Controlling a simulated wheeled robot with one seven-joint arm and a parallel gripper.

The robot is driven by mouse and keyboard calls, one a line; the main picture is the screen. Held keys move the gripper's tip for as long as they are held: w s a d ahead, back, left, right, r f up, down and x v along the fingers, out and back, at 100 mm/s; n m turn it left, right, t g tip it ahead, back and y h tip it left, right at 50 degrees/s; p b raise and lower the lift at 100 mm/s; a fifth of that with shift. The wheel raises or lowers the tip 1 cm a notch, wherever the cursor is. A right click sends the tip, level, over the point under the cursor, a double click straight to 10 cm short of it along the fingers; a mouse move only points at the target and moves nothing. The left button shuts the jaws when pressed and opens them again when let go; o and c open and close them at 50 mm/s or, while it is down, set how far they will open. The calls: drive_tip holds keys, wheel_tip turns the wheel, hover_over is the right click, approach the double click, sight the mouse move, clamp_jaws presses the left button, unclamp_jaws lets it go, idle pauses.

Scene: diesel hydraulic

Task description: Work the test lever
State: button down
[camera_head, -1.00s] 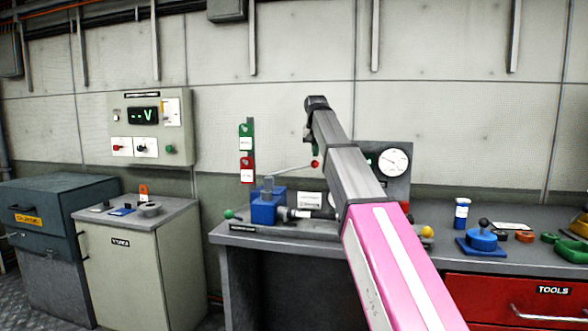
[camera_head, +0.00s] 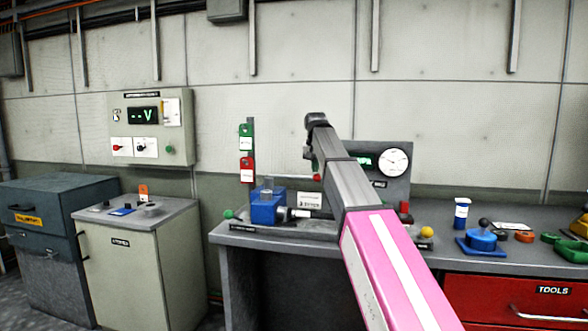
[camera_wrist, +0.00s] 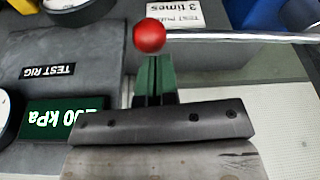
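The test lever is a thin metal rod (camera_wrist: 235,37) with a red ball (camera_wrist: 150,36) on its end. In the wrist view the rod runs from the ball to the right edge. In the head view the red ball (camera_head: 317,178) shows just left of my arm, above the blue pump (camera_head: 266,211). My gripper's green fingers (camera_wrist: 153,70) are together with only a thin seam between them, and nothing shows between them. Their tips are right at the ball; whether they touch it I cannot tell. My arm hides part of the test rig (camera_head: 383,172).
A white card (camera_wrist: 174,14) reads "3 times". A green kPa display (camera_wrist: 62,118) sits on the test rig, with a round gauge (camera_head: 394,162). Red and green tags (camera_head: 246,152) hang left of the pump. A green ball (camera_head: 229,214) stands at the bench's left end.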

drive_tip(key=shift+s+x, duration=0.15)
drive_tip(key=shift+x, duration=0.55)
drive_tip(key=shift+s+x, duration=0.2)
drive_tip(key=shift+x, duration=0.45)
drive_tip(key=w+v, duration=0.2)
drive_tip(key=v, duration=0.7)
drive_tip(key=shift+r, duration=0.45)
drive_tip(key=shift+w, duration=0.1)
